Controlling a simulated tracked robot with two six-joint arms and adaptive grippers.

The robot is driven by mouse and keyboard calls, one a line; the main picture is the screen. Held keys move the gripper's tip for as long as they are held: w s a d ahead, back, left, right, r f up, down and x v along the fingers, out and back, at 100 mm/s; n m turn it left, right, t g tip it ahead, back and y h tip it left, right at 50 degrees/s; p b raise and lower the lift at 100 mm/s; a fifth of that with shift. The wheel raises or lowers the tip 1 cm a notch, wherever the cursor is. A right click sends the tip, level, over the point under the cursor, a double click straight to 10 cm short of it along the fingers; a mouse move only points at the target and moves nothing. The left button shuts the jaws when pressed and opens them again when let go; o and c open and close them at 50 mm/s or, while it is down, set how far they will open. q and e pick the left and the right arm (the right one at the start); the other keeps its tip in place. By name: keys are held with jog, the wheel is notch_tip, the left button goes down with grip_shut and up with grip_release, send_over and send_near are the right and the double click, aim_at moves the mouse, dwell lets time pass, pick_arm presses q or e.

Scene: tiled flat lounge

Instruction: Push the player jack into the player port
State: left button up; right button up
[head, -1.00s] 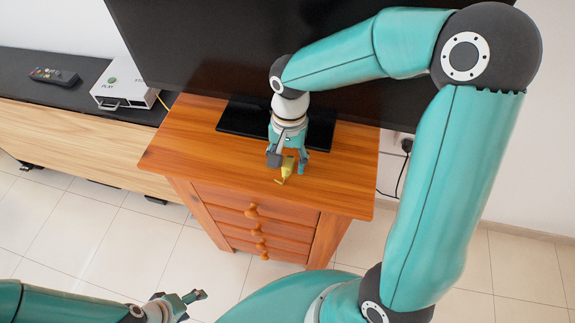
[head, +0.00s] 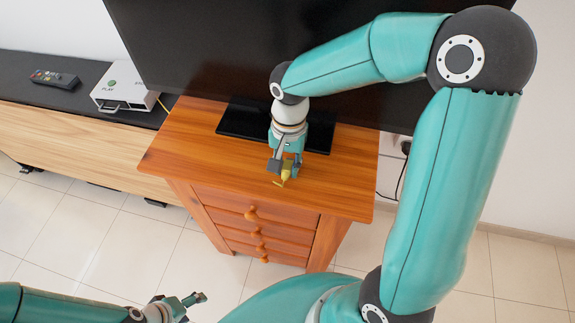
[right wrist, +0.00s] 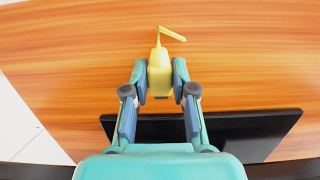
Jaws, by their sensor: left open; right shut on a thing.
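The yellow player jack (head: 285,174) is held above or at the wooden cabinet top, near its front edge. My right gripper (head: 284,168) is shut on it. In the right wrist view the jack (right wrist: 160,76) sits between both fingers of the right gripper (right wrist: 160,82), with a thin bent yellow piece beyond its tip. The white player (head: 124,88), marked "PLAY", stands on the black-topped bench at left. A short yellow cable shows at its right side. I cannot make out the player port. My left gripper (head: 190,306) is open and empty over the floor at lower left.
The wooden cabinet (head: 190,140) has several drawers and carries a large black screen (head: 230,50) on a dark stand (head: 245,122). A remote (head: 54,77) lies on the bench (head: 30,98) left of the player. The tiled floor in front is clear.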

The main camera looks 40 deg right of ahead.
aim_at(288, 167)
notch_tip(288, 167, up, 20)
jog(key=p, duration=0.1)
dwell(0.4)
jog(key=shift+f, duration=0.1)
